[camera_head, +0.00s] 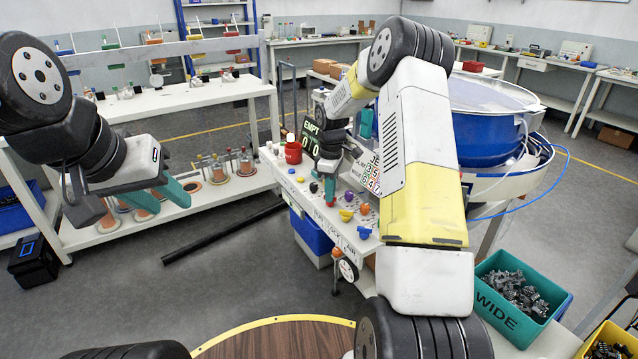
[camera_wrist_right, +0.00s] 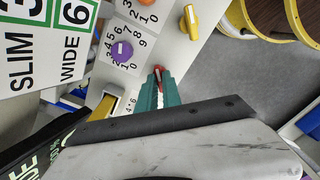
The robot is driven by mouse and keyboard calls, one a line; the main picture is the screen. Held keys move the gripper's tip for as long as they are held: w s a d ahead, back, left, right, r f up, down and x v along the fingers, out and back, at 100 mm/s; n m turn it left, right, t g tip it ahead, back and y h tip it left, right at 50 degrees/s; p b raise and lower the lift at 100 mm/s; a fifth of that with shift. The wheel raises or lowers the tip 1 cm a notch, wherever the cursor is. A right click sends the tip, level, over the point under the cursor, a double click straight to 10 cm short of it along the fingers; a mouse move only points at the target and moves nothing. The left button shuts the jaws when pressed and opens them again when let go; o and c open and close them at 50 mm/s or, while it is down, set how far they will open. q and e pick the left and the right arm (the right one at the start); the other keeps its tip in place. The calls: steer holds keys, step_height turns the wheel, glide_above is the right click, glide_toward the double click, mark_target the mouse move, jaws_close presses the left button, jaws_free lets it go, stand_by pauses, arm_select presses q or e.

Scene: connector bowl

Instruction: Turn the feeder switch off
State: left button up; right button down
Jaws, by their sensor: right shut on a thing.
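The control panel (camera_head: 315,190) is a white sloped board with several coloured knobs. My right gripper (camera_head: 330,190) reaches down to it, fingertips at its surface. In the right wrist view, the teal fingers (camera_wrist_right: 158,88) are shut on a small red switch handle (camera_wrist_right: 158,72), mostly hidden between them. Its label and position cannot be read. My left gripper (camera_head: 163,196) hangs at the left, away from the panel, with its teal fingers apart and empty.
A purple knob (camera_wrist_right: 122,51) and a yellow knob (camera_wrist_right: 191,20) sit close to the right fingers. A red cup (camera_head: 293,152) stands on the panel's back left. The blue bowl feeder (camera_head: 490,135) is behind my right arm. A green bin (camera_head: 498,312) stands at the lower right.

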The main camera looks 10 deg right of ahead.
steer(key=shift+n, duration=0.6)
steer(key=c, duration=1.5)
jaws_free()
steer(key=shift+r, duration=3.9)
